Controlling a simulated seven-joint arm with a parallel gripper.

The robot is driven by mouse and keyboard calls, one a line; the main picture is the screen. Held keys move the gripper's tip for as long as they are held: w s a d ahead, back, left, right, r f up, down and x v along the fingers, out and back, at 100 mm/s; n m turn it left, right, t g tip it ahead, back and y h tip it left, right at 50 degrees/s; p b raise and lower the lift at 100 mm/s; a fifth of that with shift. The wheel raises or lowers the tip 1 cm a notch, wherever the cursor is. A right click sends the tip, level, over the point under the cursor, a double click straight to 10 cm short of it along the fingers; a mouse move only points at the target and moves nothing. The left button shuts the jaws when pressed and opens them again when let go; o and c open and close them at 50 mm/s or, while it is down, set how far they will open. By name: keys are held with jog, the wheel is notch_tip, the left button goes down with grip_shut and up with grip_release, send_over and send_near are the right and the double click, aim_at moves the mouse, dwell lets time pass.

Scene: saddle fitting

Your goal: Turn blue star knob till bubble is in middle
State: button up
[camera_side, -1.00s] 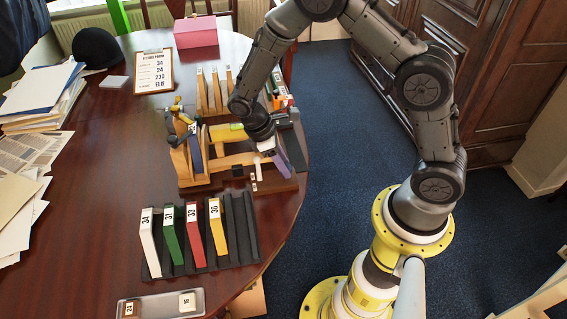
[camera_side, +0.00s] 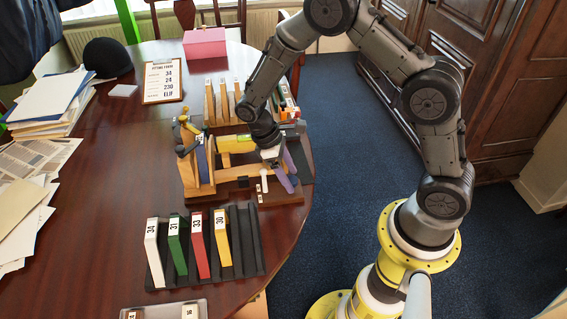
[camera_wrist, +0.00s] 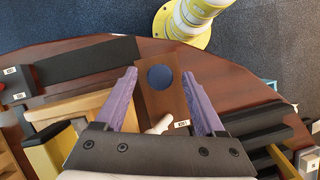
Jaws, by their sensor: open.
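A dark blue knob (camera_wrist: 160,77) shows from above as a round disc on a brown wooden board (camera_wrist: 163,103) in the wrist view. My gripper (camera_wrist: 163,85) is open, with one purple finger on each side of the knob and a gap to each. In the side view my gripper (camera_side: 281,170) is low over the right end of the wooden fixture (camera_side: 225,186) and hides the knob.
A white lever (camera_side: 265,181) stands close to my gripper. A black rack (camera_side: 245,240) with several numbered, coloured plates is in front of the fixture. More upright wooden pieces (camera_side: 223,101) stand behind it. The table's edge is just to the right.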

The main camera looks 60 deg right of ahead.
jog(key=v, duration=1.3)
jog(key=shift+r, duration=0.3)
jog(key=shift+w+a, duration=0.1)
jog(key=x, duration=1.4)
jog(key=shift+c, duration=0.3)
